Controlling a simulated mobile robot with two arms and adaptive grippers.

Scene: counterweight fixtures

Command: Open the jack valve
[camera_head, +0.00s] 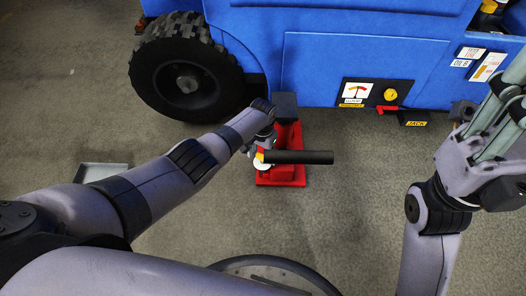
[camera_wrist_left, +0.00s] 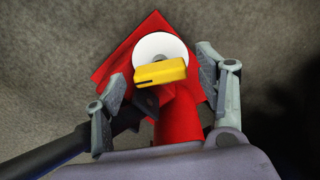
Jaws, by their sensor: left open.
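The red jack (camera_head: 285,175) stands on the floor below the blue vehicle, with a dark pad on top and a black bar across its front. Its valve is a yellow handle (camera_wrist_left: 160,72) over a white disc (camera_wrist_left: 162,45). In the head view the white disc (camera_head: 261,166) shows beside my left gripper (camera_head: 260,156). In the left wrist view my left gripper (camera_wrist_left: 165,100) is open, one finger on each side of the valve, apart from the yellow handle. My right gripper (camera_head: 500,135) is only partly visible at the right edge; its fingertips are unclear.
The blue vehicle (camera_head: 350,62) stands behind, with a large black wheel (camera_head: 186,68). Its side carries a gauge panel (camera_head: 372,93), a red lever (camera_head: 394,109) and a JACK label (camera_head: 415,119). A grey tray (camera_head: 100,171) lies at left. The floor right of the jack is clear.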

